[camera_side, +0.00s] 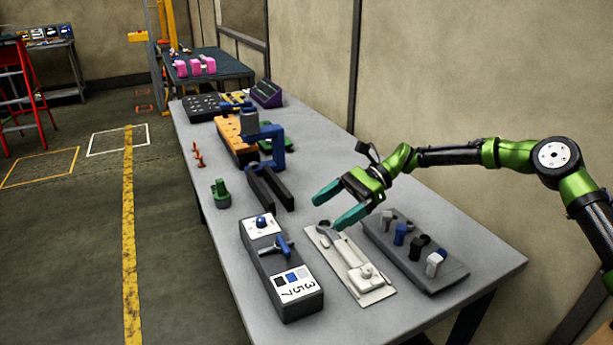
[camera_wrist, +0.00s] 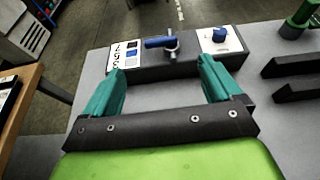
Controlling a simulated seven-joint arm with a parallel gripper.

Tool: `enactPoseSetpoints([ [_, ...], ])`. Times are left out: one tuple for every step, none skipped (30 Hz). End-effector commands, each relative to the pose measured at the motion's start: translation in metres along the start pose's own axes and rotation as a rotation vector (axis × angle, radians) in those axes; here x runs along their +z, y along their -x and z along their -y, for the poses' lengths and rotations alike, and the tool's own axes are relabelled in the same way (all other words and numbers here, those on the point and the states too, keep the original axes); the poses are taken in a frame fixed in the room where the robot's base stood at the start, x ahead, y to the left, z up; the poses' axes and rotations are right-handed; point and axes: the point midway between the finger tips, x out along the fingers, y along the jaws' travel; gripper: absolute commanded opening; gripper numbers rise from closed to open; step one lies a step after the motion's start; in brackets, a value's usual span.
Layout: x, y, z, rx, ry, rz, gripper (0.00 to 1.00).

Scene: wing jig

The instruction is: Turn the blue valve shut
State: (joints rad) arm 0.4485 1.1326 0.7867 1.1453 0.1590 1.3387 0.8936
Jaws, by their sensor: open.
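A dark box (camera_side: 292,305) lies on the grey table and carries a blue lever handle (camera_side: 282,246) on a grey pivot, and a blue knob (camera_side: 261,221) on a white plate. I cannot tell for certain which of them is the valve. In the wrist view the blue lever (camera_wrist: 158,42) points left from its pivot, and the blue knob (camera_wrist: 219,34) is to its right. My gripper (camera_side: 334,206) is open and empty, above the table to the right of the box in the side view. In the wrist view my gripper (camera_wrist: 161,70) has its fingers apart, short of the box and touching nothing.
A pale plate with a wrench-like tool (camera_side: 350,264) lies beside the box. A grey rack with several knobs (camera_side: 415,251) is right of it. A black fork-shaped part (camera_side: 270,188) and a green part (camera_side: 221,193) stand beyond.

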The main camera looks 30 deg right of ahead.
Motion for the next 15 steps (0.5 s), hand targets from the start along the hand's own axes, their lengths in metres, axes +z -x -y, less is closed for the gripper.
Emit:
enactPoseSetpoints([
  [0.0, 0.012, 0.001, -0.004, 0.0, -0.002, 0.92],
  [0.0, 0.018, 0.001, -0.004, 0.001, -0.002, 0.92],
  [0.0, 0.025, 0.001, -0.004, 0.001, -0.002, 0.92],
  [0.0, 0.03, 0.001, -0.004, 0.001, -0.001, 0.92],
  [0.0, 0.035, 0.001, -0.003, 0.0, -0.001, 0.92],
  [0.0, 0.039, 0.001, -0.002, 0.001, 0.0, 0.92],
  [0.0, 0.043, 0.001, -0.001, 0.001, 0.0, 0.92],
  [0.0, 0.045, 0.001, -0.002, 0.002, 0.0, 0.92],
  [0.0, 0.049, 0.001, -0.001, 0.002, -0.001, 0.92],
  [0.0, 0.051, 0.0, -0.001, 0.001, 0.0, 0.92],
  [0.0, 0.052, 0.0, -0.001, 0.001, 0.0, 0.92],
  [0.0, 0.053, 0.0, -0.001, 0.001, -0.001, 0.92],
  [0.0, 0.054, 0.0, -0.001, 0.001, -0.001, 0.92],
  [0.0, 0.054, 0.0, -0.001, 0.001, -0.001, 0.92],
  [0.0, 0.054, 0.0, -0.001, 0.001, -0.001, 0.92],
])
